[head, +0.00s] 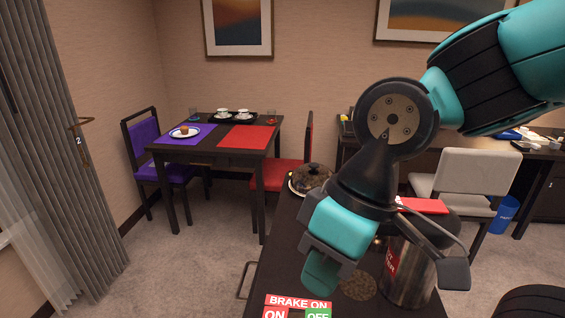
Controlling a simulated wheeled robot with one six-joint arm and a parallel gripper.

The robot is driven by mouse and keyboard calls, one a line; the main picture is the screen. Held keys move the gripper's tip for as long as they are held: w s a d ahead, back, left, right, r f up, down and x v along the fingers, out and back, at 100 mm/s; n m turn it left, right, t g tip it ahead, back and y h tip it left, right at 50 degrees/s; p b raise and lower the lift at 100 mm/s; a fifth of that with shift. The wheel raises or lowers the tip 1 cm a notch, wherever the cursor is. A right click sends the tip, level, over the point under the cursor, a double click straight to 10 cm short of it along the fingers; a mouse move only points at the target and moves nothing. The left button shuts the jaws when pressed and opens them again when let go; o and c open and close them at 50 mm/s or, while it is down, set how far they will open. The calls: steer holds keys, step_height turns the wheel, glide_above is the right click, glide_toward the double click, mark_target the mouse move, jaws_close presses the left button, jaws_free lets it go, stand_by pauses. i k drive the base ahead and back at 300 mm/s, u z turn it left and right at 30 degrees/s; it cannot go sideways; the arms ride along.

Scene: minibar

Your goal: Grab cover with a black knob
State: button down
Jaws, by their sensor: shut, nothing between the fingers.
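A dark, mottled dome cover (312,177) sits on a light plate at the far end of the dark trolley top. A small dark knob seems to stand on its top, though it is too small to make out clearly. My gripper (321,272) hangs over the trolley, nearer to me than the cover and apart from it. It points downward and is shut and empty. My arm hides the area just right of the cover.
A steel container (407,275) with a red label stands on the trolley, right of my gripper. A set dining table (220,151) is behind. A red chair (283,174) and a white chair (468,172) flank the trolley's far end. Open carpet lies left.

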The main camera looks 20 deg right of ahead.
mark_target(307, 177)
steer(key=z, duration=0.4)
steer(key=k, duration=0.2)
steer(key=u, duration=1)
steer(key=k, duration=1.15)
steer(key=u, duration=0.75)
steer(key=i, duration=1.2)
steer(key=z, duration=0.3)
steer(key=i, duration=2.3)
steer(key=z, duration=0.8)
steer(key=i, duration=1.65)
steer(key=z, duration=1.8)
steer(key=i, duration=1.2)
steer(key=z, duration=0.8)
